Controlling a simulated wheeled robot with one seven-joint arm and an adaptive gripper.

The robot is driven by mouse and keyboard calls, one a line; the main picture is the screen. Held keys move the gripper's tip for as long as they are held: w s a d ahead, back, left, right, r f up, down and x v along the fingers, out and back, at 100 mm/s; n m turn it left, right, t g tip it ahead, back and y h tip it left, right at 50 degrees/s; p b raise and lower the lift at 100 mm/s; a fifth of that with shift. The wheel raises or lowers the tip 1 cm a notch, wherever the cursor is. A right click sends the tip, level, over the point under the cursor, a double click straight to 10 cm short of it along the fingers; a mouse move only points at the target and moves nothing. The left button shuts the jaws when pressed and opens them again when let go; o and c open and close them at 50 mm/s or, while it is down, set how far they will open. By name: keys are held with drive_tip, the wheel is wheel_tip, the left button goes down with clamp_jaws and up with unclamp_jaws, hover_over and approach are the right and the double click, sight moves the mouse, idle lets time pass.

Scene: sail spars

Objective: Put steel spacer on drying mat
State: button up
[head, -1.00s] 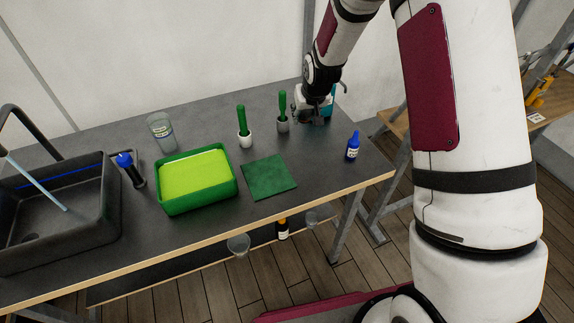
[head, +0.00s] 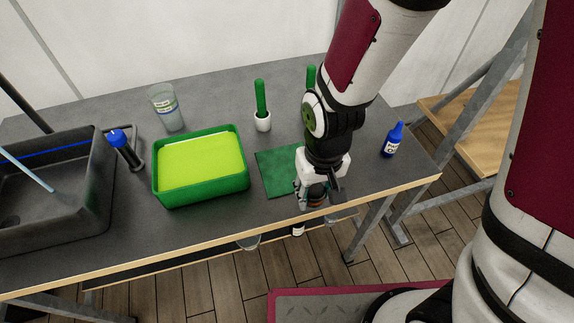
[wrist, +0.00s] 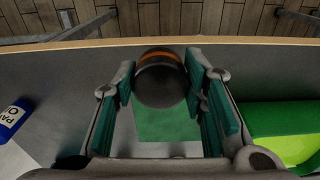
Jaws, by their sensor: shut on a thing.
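My gripper (head: 317,200) is shut on a dark round piece with an orange band, the steel spacer (wrist: 160,82). In the wrist view the piece sits between the two green-padded fingers. In the head view it is mostly hidden by my gripper. The drying mat (head: 272,174) is a dark green square on the grey table, partly covered by my wrist. It also shows between the fingers in the wrist view (wrist: 165,122). My gripper is over the mat's right front side, near the table's front edge. The height of the spacer above the table is hard to tell.
A green tub (head: 200,194) with a bright yellow-green inside stands left of the mat. A blue bottle (head: 391,141) stands to the right. A glass beaker (head: 165,108) and a dark sink (head: 60,210) are farther left.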

drive_tip(key=shift+s+a+g, duration=0.25)
drive_tip(key=shift+s+g, duration=0.05)
drive_tip(key=shift+s, duration=0.75)
drive_tip(key=b, duration=0.1)
hover_over(287, 168)
drive_tip(key=shift+s+d+f, duration=0.1)
drive_tip(key=shift+s+f, duration=0.15)
drive_tip(key=shift+f, duration=0.45)
drive_tip(key=shift+w+f, duration=0.15)
drive_tip(key=shift+f, duration=0.75)
drive_tip(key=shift+w+f, duration=0.1)
drive_tip(key=shift+f, duration=0.8)
drive_tip(key=o, duration=1.3)
drive_tip(key=shift+f, duration=0.15)
drive_tip(key=shift+c, duration=0.2)
